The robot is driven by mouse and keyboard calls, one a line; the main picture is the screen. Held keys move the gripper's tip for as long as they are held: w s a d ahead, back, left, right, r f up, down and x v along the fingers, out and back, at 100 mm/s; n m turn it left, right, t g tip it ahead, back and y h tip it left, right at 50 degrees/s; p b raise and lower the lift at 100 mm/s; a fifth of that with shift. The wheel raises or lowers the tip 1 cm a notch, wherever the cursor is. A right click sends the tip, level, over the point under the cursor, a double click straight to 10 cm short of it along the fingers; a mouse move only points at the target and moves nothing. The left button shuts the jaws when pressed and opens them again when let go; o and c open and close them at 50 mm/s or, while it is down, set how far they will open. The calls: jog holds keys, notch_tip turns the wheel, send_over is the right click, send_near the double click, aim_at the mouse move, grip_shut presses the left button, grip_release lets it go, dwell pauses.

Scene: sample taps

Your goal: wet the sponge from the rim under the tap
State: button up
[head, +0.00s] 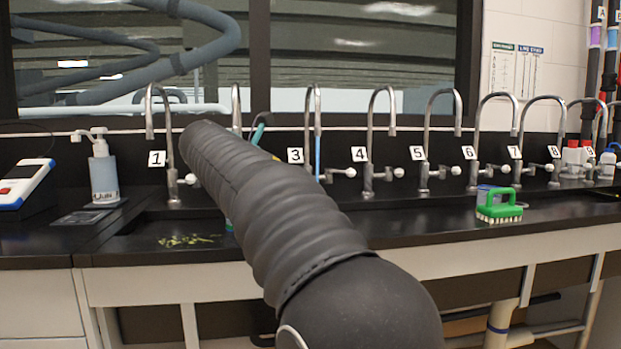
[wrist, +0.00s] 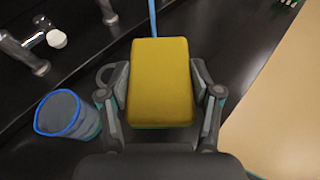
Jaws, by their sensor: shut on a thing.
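In the wrist view a yellow sponge (wrist: 159,75) with a thin green lower edge sits between the two fingers of my gripper (wrist: 158,90), which is shut on it. The sponge is clear of the counter (wrist: 235,40). A row of numbered taps, including tap 1 (head: 168,130), tap 3 (head: 314,115) and tap 4 (head: 370,120), stands along the back. Part of a tap with a white knob (wrist: 56,38) shows at upper left in the wrist view.
In the head view a green brush (head: 498,206) lies on the counter at right. A soap bottle (head: 103,172) and a white device (head: 25,184) are at left.

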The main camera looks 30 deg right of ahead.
jog(key=shift+s+a+r+p, duration=0.5)
jog(key=shift+a+r+p, duration=0.25)
jog(key=shift+r, duration=0.15)
jog(key=shift+v, duration=0.85)
jog(key=shift+s+d+r, duration=0.1)
